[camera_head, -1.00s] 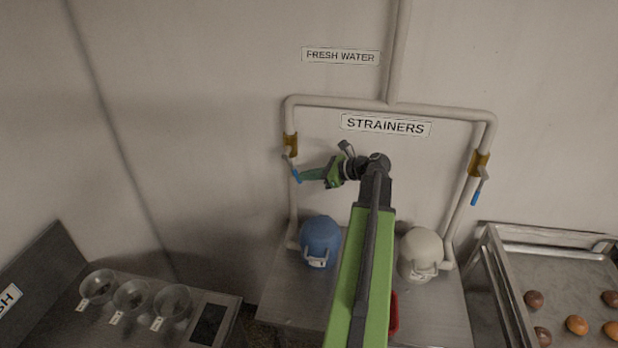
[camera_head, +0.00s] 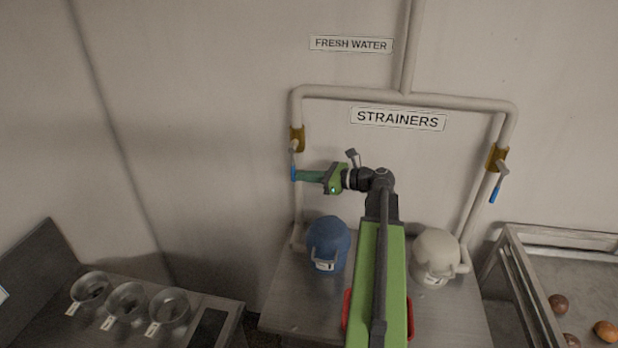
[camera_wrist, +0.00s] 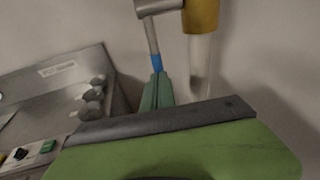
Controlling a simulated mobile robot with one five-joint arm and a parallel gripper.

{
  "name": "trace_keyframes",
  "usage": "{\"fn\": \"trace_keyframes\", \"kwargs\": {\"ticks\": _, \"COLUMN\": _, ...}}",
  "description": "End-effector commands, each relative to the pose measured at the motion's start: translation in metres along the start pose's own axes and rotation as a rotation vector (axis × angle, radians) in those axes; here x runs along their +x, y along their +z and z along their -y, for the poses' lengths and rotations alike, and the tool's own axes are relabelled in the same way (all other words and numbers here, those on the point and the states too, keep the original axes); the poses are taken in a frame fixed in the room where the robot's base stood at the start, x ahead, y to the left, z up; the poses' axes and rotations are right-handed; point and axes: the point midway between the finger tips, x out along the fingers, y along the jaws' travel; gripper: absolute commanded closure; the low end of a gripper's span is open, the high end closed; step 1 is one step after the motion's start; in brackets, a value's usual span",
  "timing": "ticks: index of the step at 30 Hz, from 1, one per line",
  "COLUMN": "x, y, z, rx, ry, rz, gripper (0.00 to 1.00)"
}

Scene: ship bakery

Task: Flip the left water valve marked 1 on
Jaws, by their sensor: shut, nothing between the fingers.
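The left water valve (camera_head: 297,139) is a brass body on the left vertical pipe. Its lever, with a blue grip (camera_head: 293,173), hangs downward. My gripper (camera_head: 297,175) is shut and empty, with its green fingertips right at the blue grip from the right side. In the wrist view the lever (camera_wrist: 152,38) comes down to its blue end just above my fingertips (camera_wrist: 157,80); I cannot tell if they touch. The brass body (camera_wrist: 201,15) shows at the top. No number 1 mark is readable.
The right valve (camera_head: 496,158) has a similar blue-ended lever. A blue strainer (camera_head: 327,240) and a white strainer (camera_head: 437,250) stand on the bench below. Several bowls (camera_head: 125,302) are at the lower left. A tray rack (camera_head: 560,262) stands at the right.

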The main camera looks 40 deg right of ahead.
Motion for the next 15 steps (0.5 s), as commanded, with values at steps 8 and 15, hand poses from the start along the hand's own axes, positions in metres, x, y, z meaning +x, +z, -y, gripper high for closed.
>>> {"fn": "trace_keyframes", "kwargs": {"ticks": 8, "x": -0.004, "y": -0.001, "z": -0.002, "rx": -0.002, "ry": 0.007, "rz": 0.001, "gripper": 1.00}}
{"fn": "trace_keyframes", "kwargs": {"ticks": 15, "x": -0.058, "y": -0.011, "z": 0.003, "rx": 0.000, "ry": 0.002, "rz": 0.001, "gripper": 1.00}}
